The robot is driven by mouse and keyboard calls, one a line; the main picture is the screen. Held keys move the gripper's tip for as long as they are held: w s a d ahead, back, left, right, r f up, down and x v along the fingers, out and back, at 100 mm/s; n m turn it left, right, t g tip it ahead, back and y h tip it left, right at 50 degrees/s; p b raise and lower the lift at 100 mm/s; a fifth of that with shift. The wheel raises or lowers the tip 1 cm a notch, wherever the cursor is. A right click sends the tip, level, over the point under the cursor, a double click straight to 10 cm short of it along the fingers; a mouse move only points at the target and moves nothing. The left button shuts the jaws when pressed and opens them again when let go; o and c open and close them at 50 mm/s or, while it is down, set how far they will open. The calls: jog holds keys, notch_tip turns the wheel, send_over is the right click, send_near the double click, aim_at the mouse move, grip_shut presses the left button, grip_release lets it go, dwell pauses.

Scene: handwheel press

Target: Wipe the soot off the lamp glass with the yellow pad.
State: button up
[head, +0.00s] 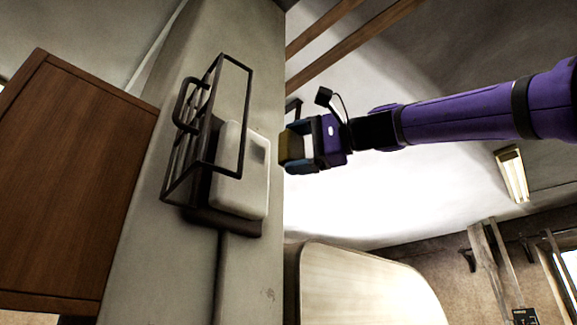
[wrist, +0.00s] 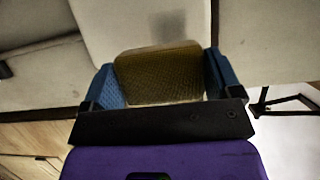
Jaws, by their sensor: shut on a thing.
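The lamp glass (head: 237,185) is a pale rounded block on the side of a grey pillar. A faint dark soot patch (head: 258,151) shows on its upper right; in the wrist view the patch (wrist: 168,42) is a grey smudge just beyond the pad. My gripper (head: 300,147) is shut on the yellow pad (head: 286,149), to the right of the glass in the head view. In the wrist view the pad (wrist: 158,76) sits between the blue fingers, its far edge overlapping the glass (wrist: 125,20). I cannot tell whether pad and glass touch.
A dark wire guard (head: 210,72) with a handle stands out at the left of the glass, partly in front of it. A wooden cabinet (head: 65,185) is at the left of the pillar (head: 150,215). A pale rounded panel (head: 365,290) lies below my arm.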

jog(key=shift+s+d, duration=0.15)
jog(key=shift+s+d, duration=1)
jog(key=shift+d, duration=0.15)
